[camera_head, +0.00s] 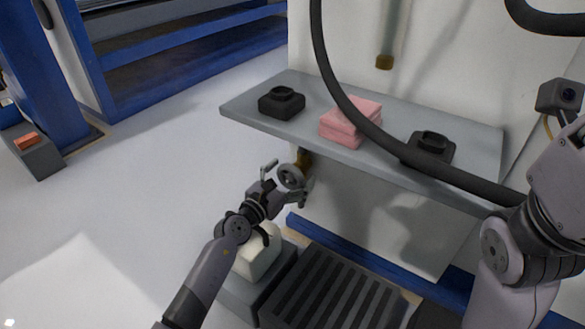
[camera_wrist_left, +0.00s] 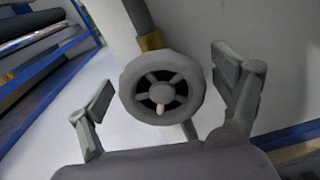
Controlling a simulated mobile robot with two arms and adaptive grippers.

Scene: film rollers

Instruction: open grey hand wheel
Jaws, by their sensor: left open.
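The grey hand wheel (camera_head: 291,176) has a round rim with spokes and sits on a brass fitting (camera_head: 304,159) below the front edge of the grey shelf. In the left wrist view the wheel (camera_wrist_left: 161,113) faces the camera, with a small light knob on its lower part. My left gripper (camera_head: 284,181) is open, with one finger on each side of the wheel. In the left wrist view its fingers (camera_wrist_left: 160,100) stand apart, with visible gaps to the rim. My right gripper is not in view; only part of my right arm shows at the right.
The grey shelf (camera_head: 390,160) above the wheel holds two black blocks (camera_head: 281,102) (camera_head: 428,146) and folded pink cloths (camera_head: 350,121). A black hose (camera_head: 372,130) hangs across the front. A white object (camera_head: 257,254) and a dark ribbed grate (camera_head: 330,290) lie below. Open floor lies left.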

